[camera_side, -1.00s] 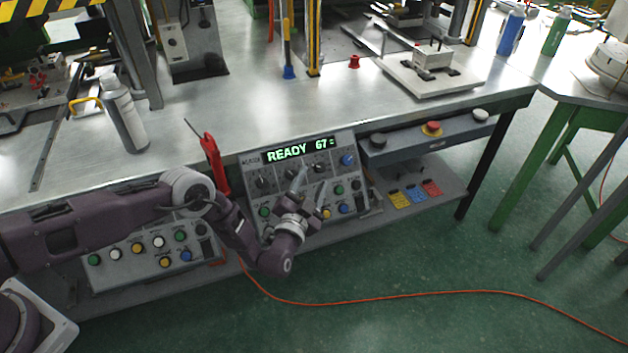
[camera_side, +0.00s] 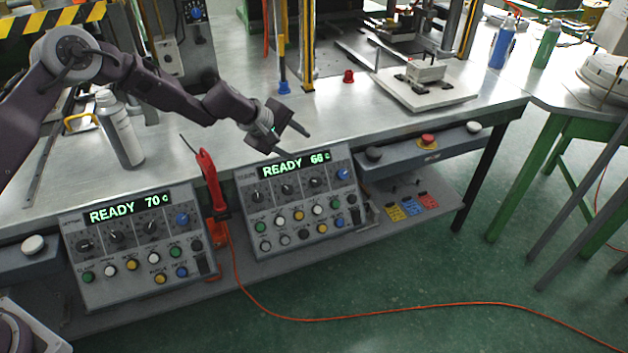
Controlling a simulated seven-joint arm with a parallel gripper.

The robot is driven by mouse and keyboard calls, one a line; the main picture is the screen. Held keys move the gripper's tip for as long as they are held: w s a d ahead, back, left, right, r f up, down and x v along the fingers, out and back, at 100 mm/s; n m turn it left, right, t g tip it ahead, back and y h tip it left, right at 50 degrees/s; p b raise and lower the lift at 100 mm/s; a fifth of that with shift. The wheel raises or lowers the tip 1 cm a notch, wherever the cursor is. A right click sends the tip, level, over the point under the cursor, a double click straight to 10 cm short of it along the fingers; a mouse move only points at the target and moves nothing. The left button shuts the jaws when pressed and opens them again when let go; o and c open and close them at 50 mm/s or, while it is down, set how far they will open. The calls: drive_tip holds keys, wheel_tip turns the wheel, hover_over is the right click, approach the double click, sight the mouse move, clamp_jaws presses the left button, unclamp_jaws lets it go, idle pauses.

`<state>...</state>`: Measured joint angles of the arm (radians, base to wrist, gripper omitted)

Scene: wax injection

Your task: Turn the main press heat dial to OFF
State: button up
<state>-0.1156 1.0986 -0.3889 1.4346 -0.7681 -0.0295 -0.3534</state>
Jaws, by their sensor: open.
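Two control panels sit under the bench's front edge. The left panel (camera_side: 140,275) has a lit display reading READY 70 C (camera_side: 128,207). The right panel (camera_side: 335,205) has a lit display that appears to read READY 66 C (camera_side: 294,165). Each panel has a row of dark dials, such as the left panel's dial (camera_side: 116,236) and the right panel's dial (camera_side: 288,189), plus a blue knob and coloured buttons. Labels are too small to read, so I cannot tell which dial is the main press heat dial. My gripper (camera_side: 304,142) is open and empty, above and apart from the right panel.
A red-handled tool (camera_side: 208,180) stands between the panels. A red button (camera_side: 427,140) sits on the bench front at right. An orange cable (camera_side: 330,318) lies on the floor.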

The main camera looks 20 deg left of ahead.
wheel_tip(320, 180, up, 2)
drive_tip(key=r+n+h, duration=0.1)
drive_tip(key=n, duration=0.1)
approach(317, 182)
drive_tip(key=w, duration=0.1)
drive_tip(key=shift+g+h, duration=0.4)
drive_tip(key=x, duration=0.7)
drive_tip(key=shift+a+f, duration=0.2)
drive_tip(key=shift+a, duration=0.1)
drive_tip(key=shift+w+d+f, duration=0.25)
drive_tip(key=shift+d+f, duration=0.05)
drive_tip(key=shift+f, duration=0.05)
clamp_jaws()
